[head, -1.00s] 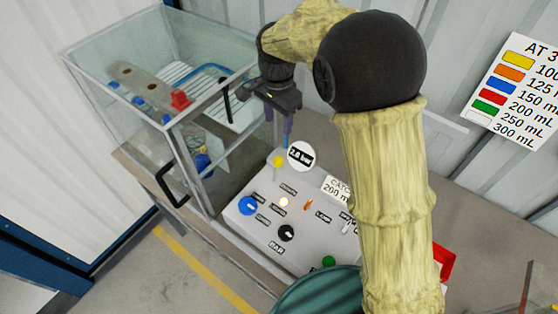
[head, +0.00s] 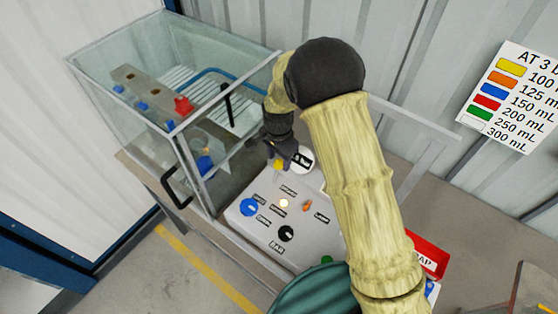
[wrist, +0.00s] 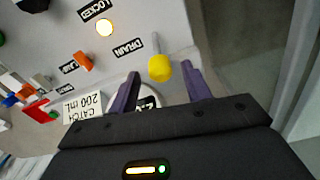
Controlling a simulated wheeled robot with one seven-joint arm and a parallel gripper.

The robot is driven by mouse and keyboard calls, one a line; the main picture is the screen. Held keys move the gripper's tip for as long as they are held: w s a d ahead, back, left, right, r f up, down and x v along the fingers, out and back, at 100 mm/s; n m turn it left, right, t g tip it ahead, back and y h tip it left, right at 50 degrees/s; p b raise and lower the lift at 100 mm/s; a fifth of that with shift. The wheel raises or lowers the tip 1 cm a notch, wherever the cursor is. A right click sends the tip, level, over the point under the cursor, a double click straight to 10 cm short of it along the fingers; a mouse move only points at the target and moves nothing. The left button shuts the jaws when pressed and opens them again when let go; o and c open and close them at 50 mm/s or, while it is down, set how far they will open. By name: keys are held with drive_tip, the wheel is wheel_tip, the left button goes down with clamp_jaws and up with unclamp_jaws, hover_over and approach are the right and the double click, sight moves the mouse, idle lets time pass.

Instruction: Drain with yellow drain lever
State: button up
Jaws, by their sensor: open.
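The yellow drain lever (head: 278,165) stands at the far edge of the grey control panel (head: 262,226). In the wrist view its round yellow knob (wrist: 159,68) is beside the DRAIN label (wrist: 128,47). My gripper (head: 284,160) is over that corner of the panel, right at the lever. In the wrist view its two purple fingers (wrist: 160,85) are apart, and the knob shows between and just beyond their tips. I cannot tell whether a finger touches it. The gauge dial (head: 303,159) is partly hidden behind my gripper.
A glass tank (head: 150,85) with a black handle stands left of the panel. The panel also carries a blue knob (head: 249,207), a black knob (head: 286,233), an orange lever (head: 307,206) and a lit white lamp (head: 284,203). A red tray (head: 428,256) lies at right.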

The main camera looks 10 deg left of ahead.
sight(277, 171)
drive_tip(key=shift+f+p, duration=0.3)
drive_tip(key=shift+f, duration=1.3)
drive_tip(key=shift+c, duration=0.5)
clamp_jaws()
